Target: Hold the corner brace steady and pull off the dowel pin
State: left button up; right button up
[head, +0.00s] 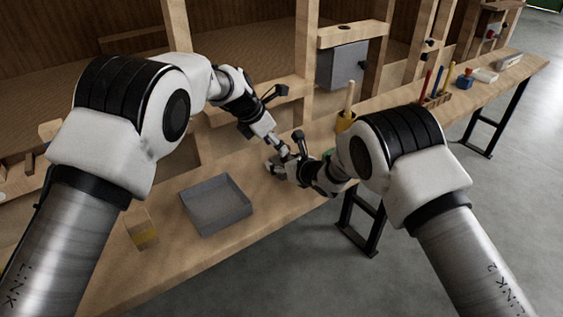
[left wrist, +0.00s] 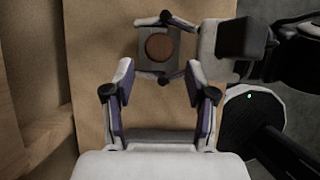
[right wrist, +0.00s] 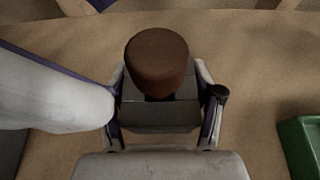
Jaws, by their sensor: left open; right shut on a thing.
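The dowel pin is a brown round-topped peg (right wrist: 157,65) standing up from the grey corner brace (right wrist: 155,115) in the right wrist view. From above, in the left wrist view, the pin (left wrist: 160,46) is a brown disc on the grey brace (left wrist: 146,66). My right gripper (right wrist: 158,92) is shut on the brace, one finger on each side. My left gripper (left wrist: 159,80) is open and empty, its fingers pointing toward the pin but apart from it. In the head view, my left gripper (head: 283,152) is close to my right gripper (head: 279,167), which largely hides the parts.
A grey open tray (head: 216,222) sits on the wooden bench to the left, with a yellow-banded block (head: 142,232) beside it. A green thing (right wrist: 301,146) is right of my right gripper. A yellow holder (head: 346,121) and tools stand farther along the bench.

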pick_arm(q)
jog(key=shift+x, duration=2.2)
pick_arm(e)
jog(key=shift+f, duration=0.15)
pick_arm(q)
grip_shut()
jog(key=shift+r, duration=0.15)
jog(key=shift+r, duration=1.4)
